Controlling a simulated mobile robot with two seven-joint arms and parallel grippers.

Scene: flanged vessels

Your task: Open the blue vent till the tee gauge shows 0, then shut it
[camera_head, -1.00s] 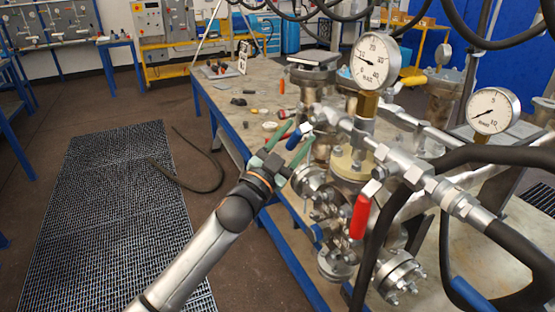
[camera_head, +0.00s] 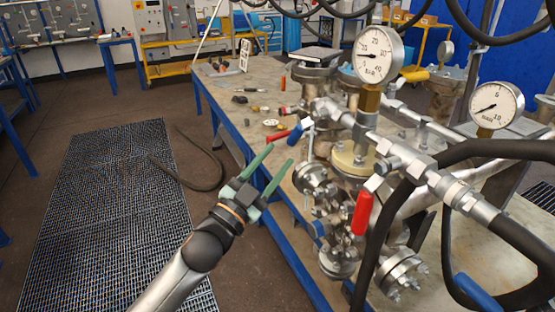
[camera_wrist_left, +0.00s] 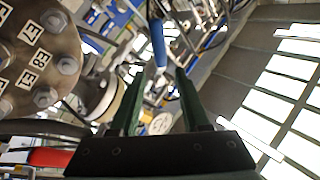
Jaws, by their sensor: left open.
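The blue vent handle (camera_head: 298,134) sits on the pipework left of the tee, slanting down to the left. It also shows in the left wrist view (camera_wrist_left: 158,42), beyond and between the fingertips. My left gripper (camera_head: 280,155) is open and empty, with green fingers, just below and left of the handle and apart from it. The gauge (camera_head: 378,55) on the tee has a white face, and its needle points left, toward the low numbers; the exact reading is too small to tell. A second gauge (camera_head: 496,105) stands at the right, its needle pointing lower left. My right gripper is not in view.
A red handle (camera_head: 362,213) hangs in front of the tee. Another red handle (camera_head: 277,136) lies close behind my left fingers. Black hoses (camera_head: 446,165) cross the right side.

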